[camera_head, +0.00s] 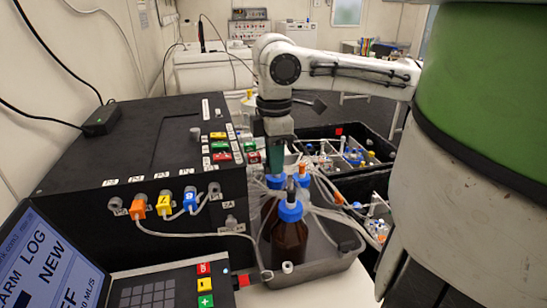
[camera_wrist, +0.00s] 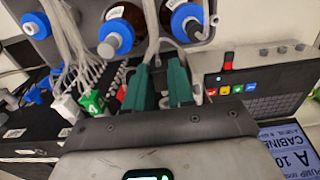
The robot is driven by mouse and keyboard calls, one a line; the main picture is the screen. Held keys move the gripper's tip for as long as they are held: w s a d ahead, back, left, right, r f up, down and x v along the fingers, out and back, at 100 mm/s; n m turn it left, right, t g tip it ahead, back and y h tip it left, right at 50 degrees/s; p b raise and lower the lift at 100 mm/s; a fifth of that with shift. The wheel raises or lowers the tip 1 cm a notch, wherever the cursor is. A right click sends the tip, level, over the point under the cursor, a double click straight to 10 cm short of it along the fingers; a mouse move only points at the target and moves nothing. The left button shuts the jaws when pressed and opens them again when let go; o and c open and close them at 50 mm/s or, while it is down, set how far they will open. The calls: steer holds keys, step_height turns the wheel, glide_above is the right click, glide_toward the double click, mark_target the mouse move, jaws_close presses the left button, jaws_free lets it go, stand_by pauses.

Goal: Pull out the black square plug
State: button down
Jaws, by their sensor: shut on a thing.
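My gripper (camera_head: 275,165) points down beside the black pump cabinet (camera_head: 130,150), above the bottles in the tray. In the wrist view its two green fingers (camera_wrist: 161,76) are close together, with pale tubing running between and behind them. A white plug (camera_wrist: 65,107), a green plug (camera_wrist: 91,101) and a red plug (camera_wrist: 122,93) sit to the left of the fingers.
Brown bottles with blue caps (camera_head: 290,212) stand in a grey tray (camera_head: 335,264), with loose tubing over them. Orange (camera_head: 138,208), yellow (camera_head: 164,205) and blue (camera_head: 190,201) plugs sit on the cabinet front. Black crates (camera_head: 357,190) stand behind on the right.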

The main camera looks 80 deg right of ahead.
steer(key=s, duration=0.1)
steer(key=s+d, duration=0.1)
steer(key=shift+s, duration=0.35)
